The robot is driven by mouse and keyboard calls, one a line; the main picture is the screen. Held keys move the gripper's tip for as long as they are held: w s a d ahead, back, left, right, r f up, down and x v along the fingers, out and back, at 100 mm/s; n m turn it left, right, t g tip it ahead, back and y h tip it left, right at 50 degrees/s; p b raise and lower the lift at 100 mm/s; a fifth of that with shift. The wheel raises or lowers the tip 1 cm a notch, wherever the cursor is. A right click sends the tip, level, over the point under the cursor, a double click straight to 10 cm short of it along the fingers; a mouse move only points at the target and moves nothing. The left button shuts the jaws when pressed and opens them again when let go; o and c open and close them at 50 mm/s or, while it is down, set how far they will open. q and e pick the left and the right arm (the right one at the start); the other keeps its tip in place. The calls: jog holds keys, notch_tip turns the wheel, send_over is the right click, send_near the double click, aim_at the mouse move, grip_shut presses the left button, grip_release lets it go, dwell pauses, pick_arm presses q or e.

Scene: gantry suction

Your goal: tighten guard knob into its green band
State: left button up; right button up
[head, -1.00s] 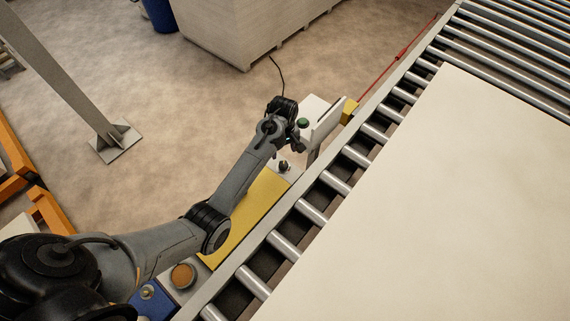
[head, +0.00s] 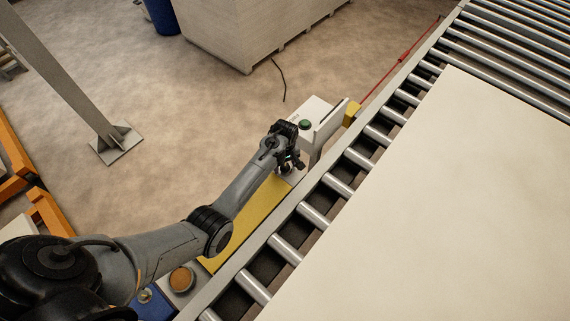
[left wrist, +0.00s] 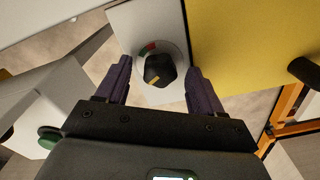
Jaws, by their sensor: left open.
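The guard knob (left wrist: 159,67) is a black knob on a pale round dial on a light grey plate (left wrist: 140,20), seen in the left wrist view. A yellowish mark shows on the knob's lower left side. A small red and green band (left wrist: 147,48) lies at the dial's upper left, and the mark is away from it. My left gripper (left wrist: 160,69) is open, with one dark finger on each side of the knob and visible gaps to both. In the head view my left gripper (head: 295,162) is over the plate and hides the knob. My right gripper is not in view.
A white box with a green button (head: 305,124) and an upright white panel (head: 330,120) stand just beyond the gripper. A yellow cover (head: 243,222) lies beside the roller conveyor (head: 312,213). A large pale sheet (head: 450,210) rests on the rollers.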

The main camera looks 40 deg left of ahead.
pick_arm(q)
jog(key=c, duration=1.1)
jog(key=shift+o, duration=0.2)
jog(key=shift+r+m+p, duration=0.2)
jog(key=shift+m+p, duration=0.7)
jog(key=shift+p, duration=0.2)
jog(key=shift+m+p, duration=1)
jog(key=shift+m, duration=0.2)
jog(key=m+p, duration=0.1)
jog(key=m, duration=0.2)
jog(key=shift+p, duration=0.35)
jog(key=shift+f+m+p, duration=0.15)
jog(key=shift+m+p, duration=0.2)
jog(key=shift+m, duration=0.55)
jog(key=o, duration=1.1)
jog(key=shift+c, duration=0.2)
